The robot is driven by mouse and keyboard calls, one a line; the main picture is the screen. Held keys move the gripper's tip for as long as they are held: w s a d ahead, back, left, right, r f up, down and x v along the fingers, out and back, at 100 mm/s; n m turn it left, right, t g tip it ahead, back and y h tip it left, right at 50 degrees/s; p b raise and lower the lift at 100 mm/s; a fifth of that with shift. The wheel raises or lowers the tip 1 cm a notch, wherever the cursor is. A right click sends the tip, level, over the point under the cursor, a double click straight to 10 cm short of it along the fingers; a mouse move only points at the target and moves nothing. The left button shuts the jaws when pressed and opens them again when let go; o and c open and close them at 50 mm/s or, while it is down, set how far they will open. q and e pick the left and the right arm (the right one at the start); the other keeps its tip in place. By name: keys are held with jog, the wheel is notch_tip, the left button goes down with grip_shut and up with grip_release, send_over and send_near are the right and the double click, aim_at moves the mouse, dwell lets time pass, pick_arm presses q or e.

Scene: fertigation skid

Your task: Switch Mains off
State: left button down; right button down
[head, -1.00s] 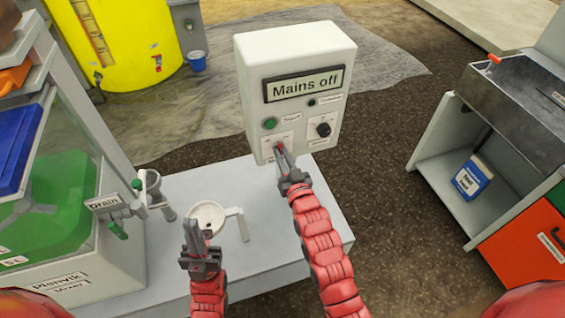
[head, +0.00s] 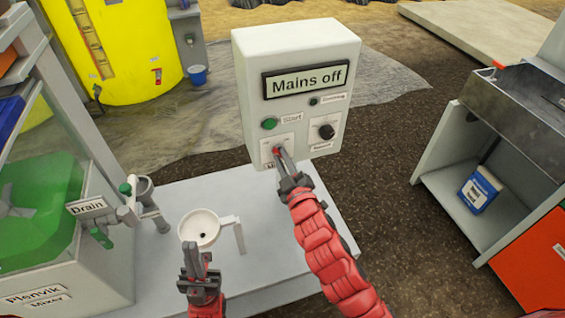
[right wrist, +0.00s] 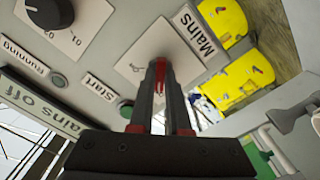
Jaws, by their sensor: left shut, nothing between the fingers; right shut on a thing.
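The white control box (head: 245,105) stands at the back of the white bench, and its display (head: 306,80) reads "Mains off". My right gripper (head: 278,155) is at the lower left of the box's front, on the plate labelled Mains. In the right wrist view my right gripper (right wrist: 160,75) is shut on the red Mains switch (right wrist: 160,82), which is mostly hidden between the fingers. The green Start button (head: 269,123) and the black dial (head: 326,131) are beside it. My left gripper (head: 192,250) is shut and empty, in front of the white funnel.
A white funnel-shaped cup (head: 200,224) with a handle stands on the bench (head: 262,262). The Drain valve (head: 127,212) and mixer tank (head: 40,200) are at left. A yellow tank (head: 130,45) stands behind. A metal-topped stand (head: 520,95) holding a blue-and-white container (head: 480,190) is at right.

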jog(key=shift+f+n, duration=0.1)
jog(key=shift+n, duration=0.4)
jog(key=c, duration=0.9)
grip_release()
jog(key=p+v, duration=0.5)
jog(key=v, duration=1.2)
jog(key=shift+s, duration=0.2)
